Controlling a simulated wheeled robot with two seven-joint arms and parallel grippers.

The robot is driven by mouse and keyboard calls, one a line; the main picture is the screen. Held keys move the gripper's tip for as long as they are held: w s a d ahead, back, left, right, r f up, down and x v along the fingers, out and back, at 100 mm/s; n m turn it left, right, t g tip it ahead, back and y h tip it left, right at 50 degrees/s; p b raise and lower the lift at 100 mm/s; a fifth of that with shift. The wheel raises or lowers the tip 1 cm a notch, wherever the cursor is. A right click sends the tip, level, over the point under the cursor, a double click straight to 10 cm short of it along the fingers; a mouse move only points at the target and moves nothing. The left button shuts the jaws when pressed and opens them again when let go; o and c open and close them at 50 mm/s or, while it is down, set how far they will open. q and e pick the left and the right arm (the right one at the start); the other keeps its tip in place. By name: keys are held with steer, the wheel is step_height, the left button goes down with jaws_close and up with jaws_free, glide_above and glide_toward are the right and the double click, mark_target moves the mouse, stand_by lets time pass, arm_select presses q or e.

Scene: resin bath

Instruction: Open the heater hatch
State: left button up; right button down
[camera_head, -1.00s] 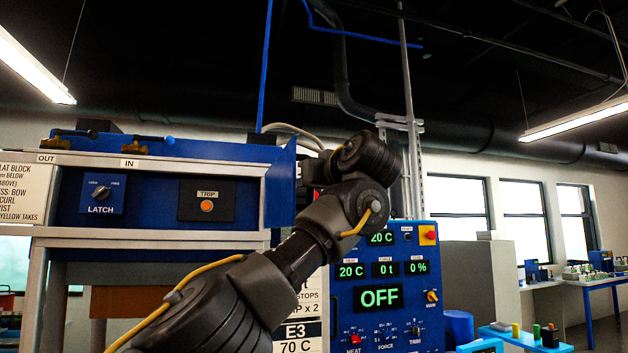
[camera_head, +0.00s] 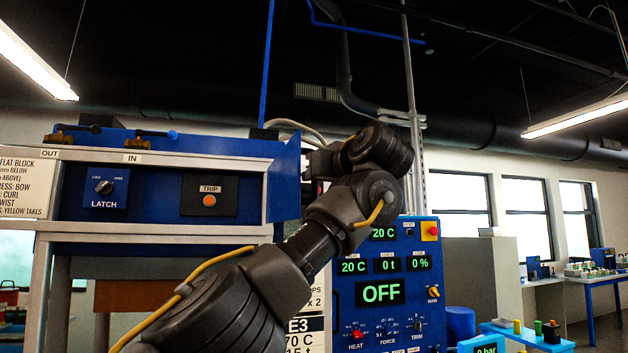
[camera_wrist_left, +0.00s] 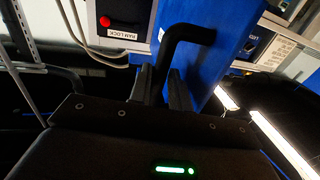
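The machine's blue panel (camera_head: 284,185) with a slanted top stands at the right end of the blue housing; I take it for the hatch. In the left wrist view a blue panel (camera_wrist_left: 208,50) carries a bent black handle (camera_wrist_left: 188,33). My left gripper (camera_wrist_left: 161,80) has its two fingers close together, one on each side of the handle's leg, and appears shut on it. In the head view my left arm crosses the centre and its wrist is right of the panel; the fingertips are hard to make out there. My right gripper is not in view.
A blue control panel (camera_head: 384,335) reading OFF and 20 C stands behind my arm. The housing bears a LATCH knob (camera_head: 104,187) and a TRIP button (camera_head: 209,200). The left wrist view shows a box with a red button (camera_wrist_left: 105,21) near the handle, and cables.

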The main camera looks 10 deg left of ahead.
arm_select(q)
steer(key=b+v, duration=0.3)
steer(key=v, duration=0.6)
steer(key=shift+s+d, duration=0.25)
